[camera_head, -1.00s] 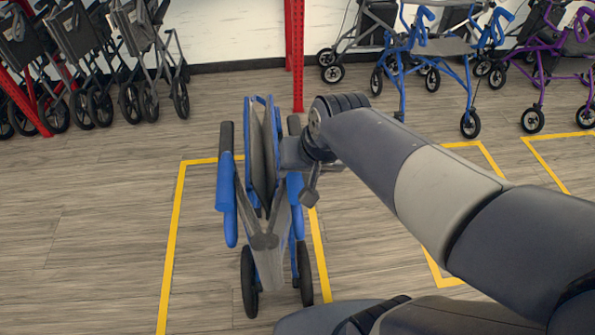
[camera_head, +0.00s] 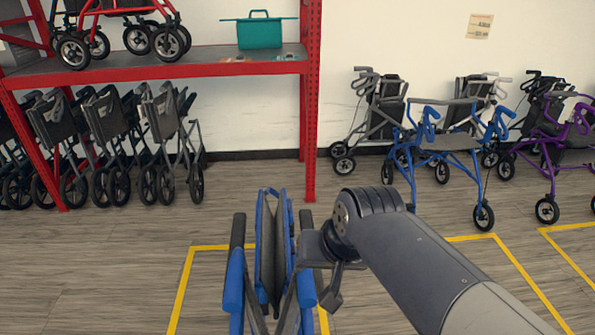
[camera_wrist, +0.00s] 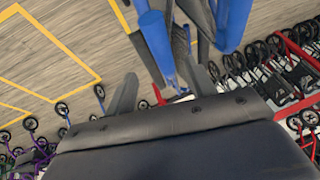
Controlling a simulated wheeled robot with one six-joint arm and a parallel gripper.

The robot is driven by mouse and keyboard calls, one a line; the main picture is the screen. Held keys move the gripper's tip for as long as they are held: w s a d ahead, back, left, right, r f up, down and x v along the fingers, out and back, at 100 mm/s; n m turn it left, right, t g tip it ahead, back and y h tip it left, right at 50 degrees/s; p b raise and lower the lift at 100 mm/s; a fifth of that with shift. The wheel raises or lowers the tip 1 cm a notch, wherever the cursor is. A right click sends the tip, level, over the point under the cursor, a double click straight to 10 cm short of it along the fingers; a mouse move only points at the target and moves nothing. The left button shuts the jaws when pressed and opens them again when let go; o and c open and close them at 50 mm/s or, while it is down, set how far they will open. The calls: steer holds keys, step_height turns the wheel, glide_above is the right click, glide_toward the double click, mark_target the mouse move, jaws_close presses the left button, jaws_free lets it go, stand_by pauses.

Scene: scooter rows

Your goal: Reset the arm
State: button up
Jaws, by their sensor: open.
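A folded blue walker (camera_head: 236,285) with grey panels and dark handles stands at the lower middle of the head view, inside a yellow floor outline. Its lower part is cut off by the frame. My gripper (camera_head: 332,285) is at its right side, close to the right handle. In the wrist view my gripper (camera_wrist: 163,88) shows two dark fingers spread apart and open. Blue tubes of the walker (camera_wrist: 155,45) appear in the gap between and beyond the fingers. I cannot tell whether a finger touches the walker.
A red shelf (camera_head: 230,69) at the back left holds a teal toolbox (camera_head: 260,34) and a red walker (camera_head: 120,10). Folded grey walkers (camera_head: 110,130) stand under it. Open blue walkers (camera_head: 445,142) and purple walkers (camera_head: 550,165) stand at the back right. Yellow outlines (camera_head: 505,255) mark bare floor.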

mark_target(307, 273)
steer(key=b+x, duration=0.1)
steer(key=x, duration=0.8)
steer(key=shift+w+f, duration=0.1)
steer(key=shift+f, duration=0.15)
steer(key=shift+w+r, duration=0.1)
steer(key=shift+w, duration=0.6)
steer(key=shift+s, duration=0.1)
